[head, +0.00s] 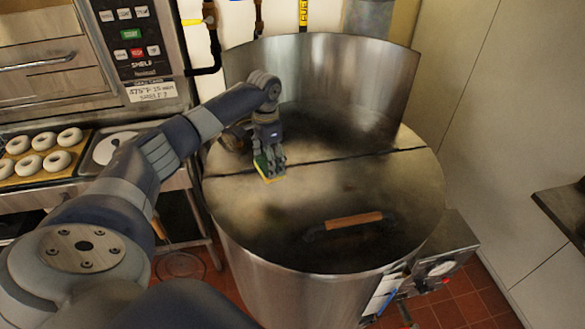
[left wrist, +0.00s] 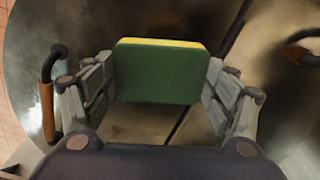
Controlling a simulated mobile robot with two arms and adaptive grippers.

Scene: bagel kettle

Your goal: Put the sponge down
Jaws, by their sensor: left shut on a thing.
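My left gripper (head: 269,160) is over the closed lid of the large steel kettle (head: 330,180), left of its middle. It is shut on a sponge (head: 264,169), green with a yellow layer. In the left wrist view the sponge (left wrist: 160,72) sits between the two fingers of the left gripper (left wrist: 160,80), with its green face toward the camera and a yellow edge on top. In the head view the sponge is low, close to the lid; I cannot tell whether it touches. My right gripper is not in view.
A wooden-handled grip (head: 353,220) stands on the front half of the lid. The lid's seam runs near the sponge. A tall steel backsplash (head: 320,75) rises behind. A tray of bagels (head: 40,153) and an oven (head: 130,45) are at the left. The lid's right part is clear.

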